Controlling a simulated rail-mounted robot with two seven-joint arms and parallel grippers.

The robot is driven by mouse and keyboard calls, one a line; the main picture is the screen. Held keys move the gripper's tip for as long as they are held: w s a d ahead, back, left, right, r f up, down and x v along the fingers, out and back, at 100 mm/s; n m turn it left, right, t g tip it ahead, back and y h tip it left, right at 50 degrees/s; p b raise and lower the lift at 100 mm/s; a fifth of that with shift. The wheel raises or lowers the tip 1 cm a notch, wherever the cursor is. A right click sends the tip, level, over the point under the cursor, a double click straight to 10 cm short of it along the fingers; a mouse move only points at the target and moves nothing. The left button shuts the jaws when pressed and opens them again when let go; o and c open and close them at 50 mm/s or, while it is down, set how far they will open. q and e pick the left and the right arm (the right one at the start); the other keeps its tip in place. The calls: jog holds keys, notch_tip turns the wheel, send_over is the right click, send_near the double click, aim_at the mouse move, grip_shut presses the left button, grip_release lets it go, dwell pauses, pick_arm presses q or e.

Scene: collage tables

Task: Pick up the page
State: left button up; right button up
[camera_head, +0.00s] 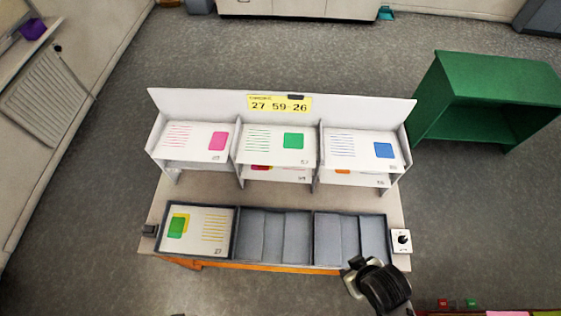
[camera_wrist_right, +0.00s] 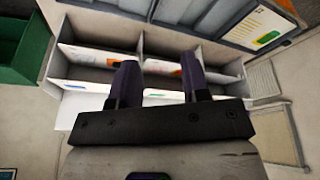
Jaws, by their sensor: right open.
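The rack on the table holds three upper pages: one with a pink square (camera_head: 197,141), one with a green square (camera_head: 275,144) and one with a blue square (camera_head: 361,150). Parts of lower pages show beneath, with red marks in the middle (camera_head: 263,172) and orange marks at right (camera_head: 356,174). A yellow sign (camera_head: 279,104) reads 27-59-26. A page with yellow lines (camera_head: 212,228) lies in the tray's left compartment. My right gripper (camera_head: 357,264) is open and empty at the tray's front right. In the right wrist view its fingers (camera_wrist_right: 161,84) point toward the rack. My left gripper is not in view.
The tray's middle (camera_head: 272,235) and right (camera_head: 346,236) compartments hold no page. A white box with a black knob (camera_head: 401,240) sits right of the tray. A green shelf unit (camera_head: 487,90) stands at the right. The floor around is mostly clear.

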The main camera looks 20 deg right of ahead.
jog(key=shift+a, duration=0.15)
jog(key=shift+c, duration=0.9)
